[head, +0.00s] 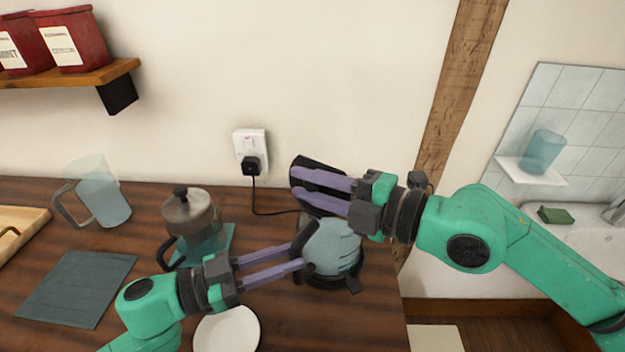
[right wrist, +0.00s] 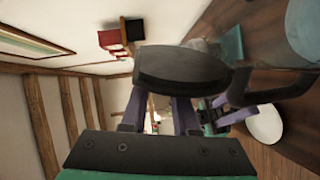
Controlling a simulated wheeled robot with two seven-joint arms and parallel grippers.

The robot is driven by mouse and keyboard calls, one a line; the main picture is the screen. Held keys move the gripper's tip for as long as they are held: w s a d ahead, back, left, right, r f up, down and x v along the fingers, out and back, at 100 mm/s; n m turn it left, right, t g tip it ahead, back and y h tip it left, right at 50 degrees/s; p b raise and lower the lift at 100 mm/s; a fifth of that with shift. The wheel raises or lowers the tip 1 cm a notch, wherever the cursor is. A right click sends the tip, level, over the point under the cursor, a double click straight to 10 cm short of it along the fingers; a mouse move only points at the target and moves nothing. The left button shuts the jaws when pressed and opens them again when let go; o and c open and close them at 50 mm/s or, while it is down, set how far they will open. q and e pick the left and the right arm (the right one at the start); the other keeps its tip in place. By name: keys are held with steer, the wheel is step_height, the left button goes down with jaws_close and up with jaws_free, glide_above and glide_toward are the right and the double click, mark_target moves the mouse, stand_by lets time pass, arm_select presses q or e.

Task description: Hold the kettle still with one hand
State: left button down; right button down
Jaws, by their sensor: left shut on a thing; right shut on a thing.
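The kettle (head: 335,246) has a pale, see-through body and a black base, and stands upright on the wooden counter. Its black handle (head: 304,240) faces left. My left gripper (head: 299,256) is shut on this handle, reaching in from the left. The black lid (head: 303,162) is tilted up above the kettle body, and my right gripper (head: 294,187) is shut on it, coming in from the right. In the right wrist view the lid (right wrist: 182,80) is a dark oval at the fingers. Whether it still touches the kettle is hidden by the gripper.
A press pot (head: 188,215) stands on a teal mat behind my left gripper. A clear jug (head: 105,198), a dark mat (head: 75,288) and a wooden tray (head: 22,228) are further left. A white plate (head: 228,330) lies in front. A cord runs to the wall socket (head: 248,143).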

mark_target(315, 189)
steer(key=shift+s, duration=0.1)
stand_by(0.3)
steer(key=c, duration=0.7)
jaws_free()
steer(key=v, duration=0.6)
steer(key=shift+f, duration=0.1)
steer(key=shift+s+d, duration=0.3)
steer(key=shift+d, duration=0.35)
steer(key=shift+r, duration=0.25)
